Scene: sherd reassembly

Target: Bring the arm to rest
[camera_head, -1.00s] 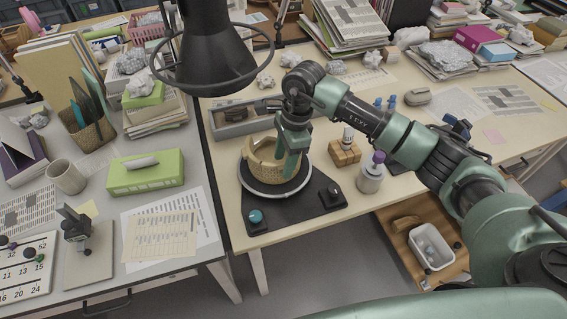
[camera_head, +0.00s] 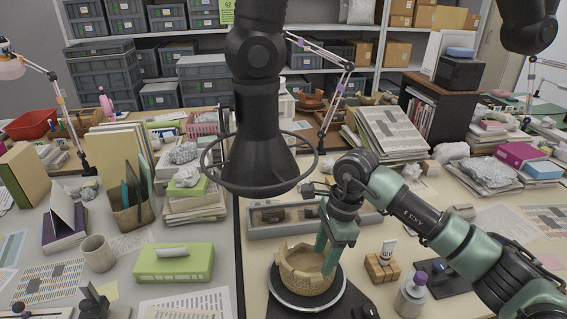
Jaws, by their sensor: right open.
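My right arm comes in from the right. Its green gripper (camera_head: 328,252) points down over the right side of a tan clay vessel (camera_head: 298,282) and is open, with nothing seen between its fingers. The fingers overlap the vessel's rim in the picture; I cannot tell if they touch it. The vessel has an uneven, broken rim and sits on a round turntable (camera_head: 281,297) with a pale edge. My left gripper is not in view.
A black hood with a ring (camera_head: 258,160) hangs at centre, left of my arm. A grey tray (camera_head: 268,232) lies behind the vessel. A wooden block (camera_head: 382,269) and a purple-capped bottle (camera_head: 411,296) stand to the right. A green box (camera_head: 175,262) lies on the left table.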

